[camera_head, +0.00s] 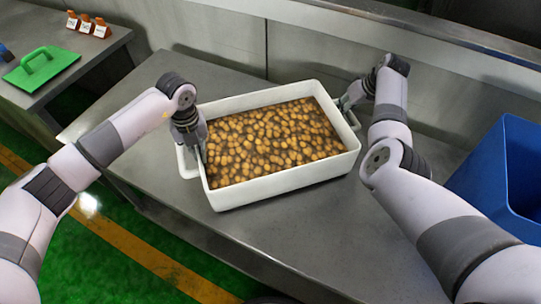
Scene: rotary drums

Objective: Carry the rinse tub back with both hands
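The rinse tub (285,184) is a white rectangular tub filled with small round yellow-brown pieces in murky liquid. It sits on a grey metal table (320,245), slightly turned. My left gripper (200,150) is at the tub's left wall, by the left handle (186,162); its fingers point down at the rim. Whether either gripper is closed on the tub is too small to tell.
A blue bin (490,175) stands at the right beside the table. A metal wall (225,38) runs behind the tub. The table front is clear.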

